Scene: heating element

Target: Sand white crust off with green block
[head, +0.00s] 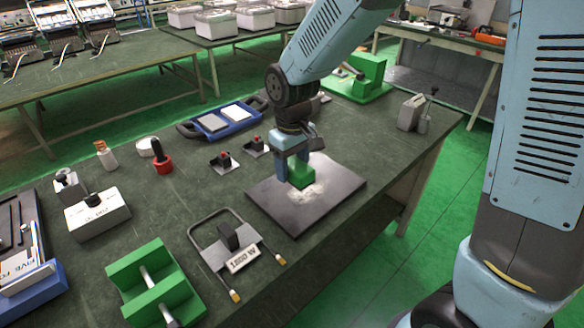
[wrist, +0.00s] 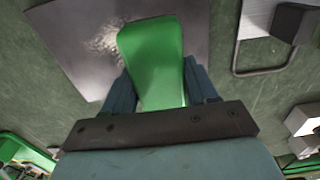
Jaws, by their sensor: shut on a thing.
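My gripper (head: 295,160) is shut on the green block (head: 299,173) and holds it over the dark square plate (head: 262,203). White crust (head: 306,194) lies on the plate around and in front of the block's lower end. The block appears to be at or just above the plate; I cannot tell whether it touches. In the wrist view the green block (wrist: 152,55) sits between the two fingers and hides part of the plate (wrist: 65,40). Some white crust (wrist: 105,42) shows to the left of the block.
A heating element (head: 236,247) with a bent tube and label lies left of the plate. A green holder (head: 153,284) stands at the front left. Small red-topped parts (head: 254,146), a blue tray (head: 226,120) and a grey metal piece (head: 411,113) are farther back. The table's front-right edge is near the plate.

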